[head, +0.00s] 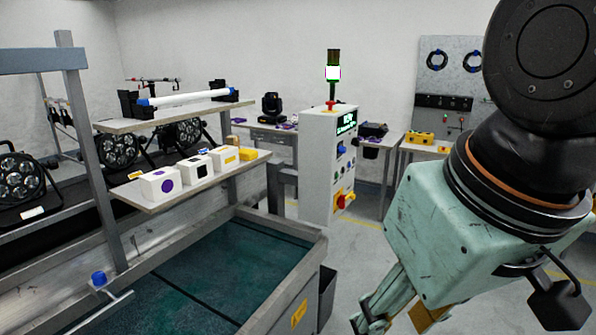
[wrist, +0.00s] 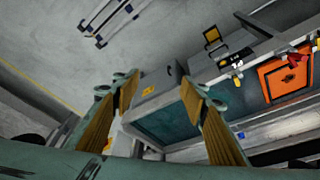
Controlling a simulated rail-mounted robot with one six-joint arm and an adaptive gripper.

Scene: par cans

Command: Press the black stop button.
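A white control cabinet (head: 318,165) stands past the end of the green-floored basin in the head view. Its front has a lit green display (head: 346,123), a blue button (head: 340,149), several small controls too small to tell apart, and a red-and-yellow switch (head: 345,200). I cannot make out for sure which control is the black stop button. My gripper (head: 400,318) is low at the right in the head view, partly cut off by the bottom edge, clearly apart from the cabinet. In the wrist view my gripper (wrist: 158,95) has its two fingers spread with nothing between them.
A basin (head: 222,262) with a metal rim fills the lower left. Above it, a shelf (head: 150,204) holds several white and yellow boxes. A dark bin (head: 327,295) stands by the basin's end. Benches line the back wall. Floor (head: 365,250) is open between the cabinet and my arm.

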